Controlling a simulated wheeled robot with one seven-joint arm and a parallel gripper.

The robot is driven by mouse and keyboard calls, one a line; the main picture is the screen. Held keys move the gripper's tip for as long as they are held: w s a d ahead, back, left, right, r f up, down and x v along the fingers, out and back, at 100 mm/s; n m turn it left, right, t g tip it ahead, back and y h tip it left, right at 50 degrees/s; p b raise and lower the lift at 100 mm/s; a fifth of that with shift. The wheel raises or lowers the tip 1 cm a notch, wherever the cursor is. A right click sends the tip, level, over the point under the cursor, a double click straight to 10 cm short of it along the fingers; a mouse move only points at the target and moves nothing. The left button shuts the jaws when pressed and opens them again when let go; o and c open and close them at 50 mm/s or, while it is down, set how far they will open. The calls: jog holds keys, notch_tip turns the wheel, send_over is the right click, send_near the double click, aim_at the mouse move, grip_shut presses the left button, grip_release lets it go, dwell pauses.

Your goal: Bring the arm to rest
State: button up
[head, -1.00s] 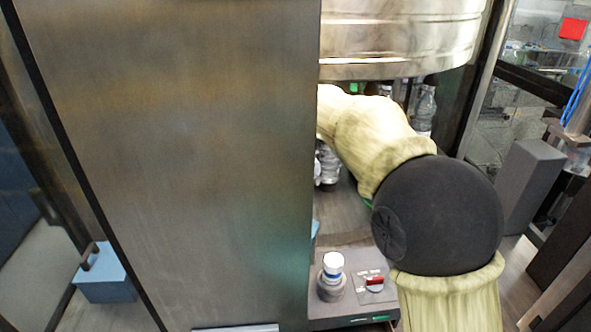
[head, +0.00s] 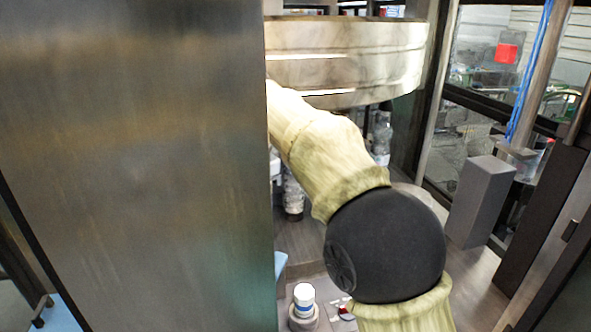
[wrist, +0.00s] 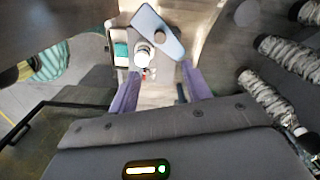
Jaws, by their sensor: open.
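My arm, in a cream sleeve with a black joint, reaches up and left in the head view and passes behind a large metal panel (head: 140,160). My gripper is hidden there. In the wrist view my gripper (wrist: 160,72) shows two purple fingers, spread apart with nothing held between them. Beyond the fingertips are a white round-topped jar (wrist: 143,56) and a blue-grey plate (wrist: 158,30) with a brown knob. I cannot tell whether the fingers touch anything. In the head view a white jar with a blue band (head: 304,298) stands on a grey unit at the bottom.
A broad metal drum (head: 345,60) hangs above my arm. A grey box (head: 482,200) and a glazed frame stand at the right. Ribbed silvery cylinders (wrist: 270,105) line the right of the wrist view.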

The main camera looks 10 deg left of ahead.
jog(key=w+d+f+n+t+b, duration=0.1)
jog(key=d+f+n, duration=0.1)
jog(key=d+f, duration=0.7)
jog(key=w+d+f+n+b, duration=0.1)
jog(key=d+f+n, duration=0.2)
jog(key=d+f, duration=0.6)
jog(key=s+d+f+n+b, duration=0.1)
jog(key=s+d+f+n, duration=0.1)
jog(key=s+d+f, duration=0.3)
jog(key=s+d+f+n+t+b, duration=0.1)
jog(key=s+d+f, duration=0.3)
jog(key=s+d, duration=0.3)
jog(key=d, duration=0.4)
jog(key=shift+s+d+f+n+t, duration=0.25)
jog(key=shift+s+f+n+t, duration=0.05)
jog(key=shift+f+n, duration=0.1)
